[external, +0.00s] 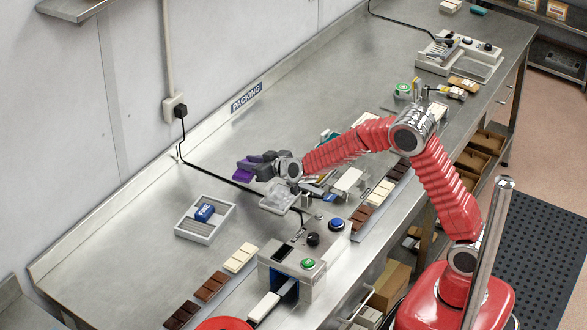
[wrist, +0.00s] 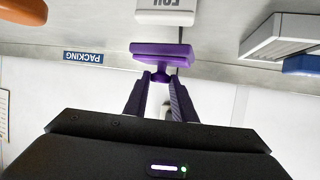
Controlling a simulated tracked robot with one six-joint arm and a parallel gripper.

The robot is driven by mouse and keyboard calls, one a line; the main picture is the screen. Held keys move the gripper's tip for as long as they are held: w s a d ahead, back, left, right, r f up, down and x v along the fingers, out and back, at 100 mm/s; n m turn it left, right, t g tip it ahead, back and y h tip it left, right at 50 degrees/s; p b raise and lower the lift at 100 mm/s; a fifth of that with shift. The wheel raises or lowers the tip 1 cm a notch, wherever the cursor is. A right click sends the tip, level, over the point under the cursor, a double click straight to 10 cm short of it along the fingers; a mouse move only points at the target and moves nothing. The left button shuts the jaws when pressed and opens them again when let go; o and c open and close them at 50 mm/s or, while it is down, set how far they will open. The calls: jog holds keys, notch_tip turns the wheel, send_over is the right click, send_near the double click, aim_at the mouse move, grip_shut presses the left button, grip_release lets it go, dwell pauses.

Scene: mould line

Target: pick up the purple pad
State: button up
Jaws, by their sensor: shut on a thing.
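The purple pad (external: 245,169) is at the tip of my gripper (external: 252,164) in the external view, above the steel bench near the wall side. In the wrist view the purple pad (wrist: 161,52) sits across the ends of the two fingers of my gripper (wrist: 160,78). The fingers are shut on its narrow middle part. The pad looks held clear of the bench, though its exact height is hard to tell.
A grey tray (external: 190,234) with a blue block (external: 205,212) lies left of my gripper. A machine with buttons (external: 305,255) stands in front. Chocolate bars (external: 210,286) lie along the bench. A black cable (external: 215,178) runs near the pad.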

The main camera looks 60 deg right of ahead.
notch_tip(320, 180, up, 6)
jog(key=shift+f, duration=0.1)
dwell(0.7)
